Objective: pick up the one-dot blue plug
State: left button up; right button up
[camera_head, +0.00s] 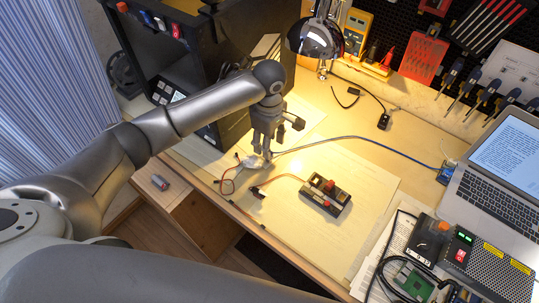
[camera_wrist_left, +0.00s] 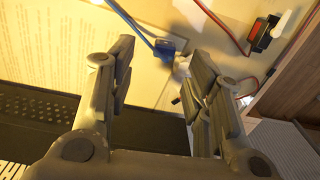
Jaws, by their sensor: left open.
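My left gripper (camera_head: 264,150) points down at the desk's front edge, left of the black-and-red switch box. In the left wrist view its two fingers (camera_wrist_left: 157,62) are apart with nothing between them. A blue plug (camera_wrist_left: 165,47) on a blue cable (camera_wrist_left: 130,19) shows just beyond the fingertips, in the gap. Its dots are too small to make out. In the head view the blue cable (camera_head: 350,137) runs from beside the gripper to a blue connector (camera_head: 445,174) by the laptop. The plug end near the gripper is mostly hidden by the fingers. My right gripper is not in view.
The switch box (camera_head: 325,196) with an orange wire lies right of the gripper. A black cabinet (camera_head: 225,85) stands close behind and left. A lamp (camera_head: 314,40) hangs above the desk. A laptop (camera_head: 490,170) and power supply (camera_head: 480,262) fill the right side.

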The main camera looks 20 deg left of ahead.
pick_arm(q)
jog(key=f, duration=0.1)
jog(key=f+p, duration=0.1)
jog(key=f, duration=0.2)
jog(key=shift+s+d+f+p, duration=0.1)
jog(key=shift+s+f+p, duration=0.2)
jog(key=shift+f+p, duration=0.1)
jog(key=shift+f, duration=0.3)
jog(key=shift+c, duration=0.3)
jog(key=c, duration=0.5)
jog(key=shift+c, duration=1.4)
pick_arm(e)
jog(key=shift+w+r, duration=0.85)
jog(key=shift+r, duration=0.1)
